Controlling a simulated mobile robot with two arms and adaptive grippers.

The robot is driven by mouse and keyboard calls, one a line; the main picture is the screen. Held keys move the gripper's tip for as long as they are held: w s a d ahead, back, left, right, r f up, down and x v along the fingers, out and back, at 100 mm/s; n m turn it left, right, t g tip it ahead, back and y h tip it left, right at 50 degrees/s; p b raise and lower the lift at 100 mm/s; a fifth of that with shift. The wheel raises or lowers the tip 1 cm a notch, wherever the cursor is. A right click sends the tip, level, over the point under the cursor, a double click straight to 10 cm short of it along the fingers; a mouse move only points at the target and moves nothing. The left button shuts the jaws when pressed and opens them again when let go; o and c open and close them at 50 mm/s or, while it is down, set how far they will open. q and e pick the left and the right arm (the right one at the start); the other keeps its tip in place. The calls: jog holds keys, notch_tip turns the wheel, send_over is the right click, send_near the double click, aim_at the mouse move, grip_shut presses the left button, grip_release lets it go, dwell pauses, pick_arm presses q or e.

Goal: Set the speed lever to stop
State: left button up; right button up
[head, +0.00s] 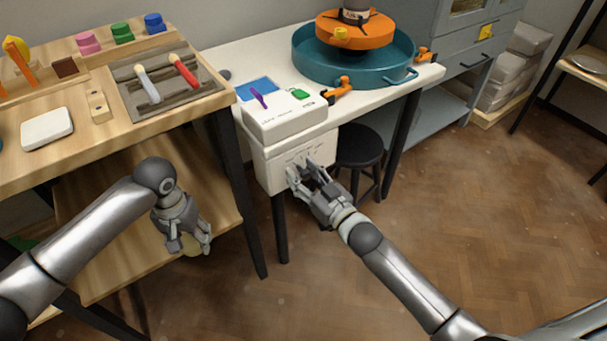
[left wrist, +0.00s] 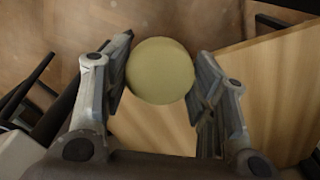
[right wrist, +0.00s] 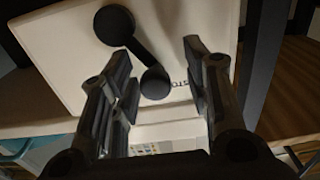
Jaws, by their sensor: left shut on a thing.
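The speed lever (right wrist: 137,52) shows in the right wrist view as a black bar from a round pivot to a round knob, on a white panel (right wrist: 60,60). Partly hidden black lettering is beside the knob. My right gripper (head: 307,172) is open at the front of the white control box (head: 270,172), its fingers on either side of the knob with gaps visible. In the head view the gripper hides the lever. My left gripper (head: 188,242) is shut on a pale yellow-green round thing (left wrist: 160,72), away from the box and near the wooden shelf.
A white table (head: 245,62) carries a teal basin (head: 310,72) with an orange wheel. A black stool (head: 360,147) is behind the box.

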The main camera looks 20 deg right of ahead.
jog(key=shift+d, duration=0.1)
jog(key=shift+s+d, duration=0.1)
jog(key=shift+s, duration=0.2)
jog(key=v, duration=1.1)
jog(key=shift+s, duration=0.2)
pick_arm(q)
jog(key=shift+d, duration=0.1)
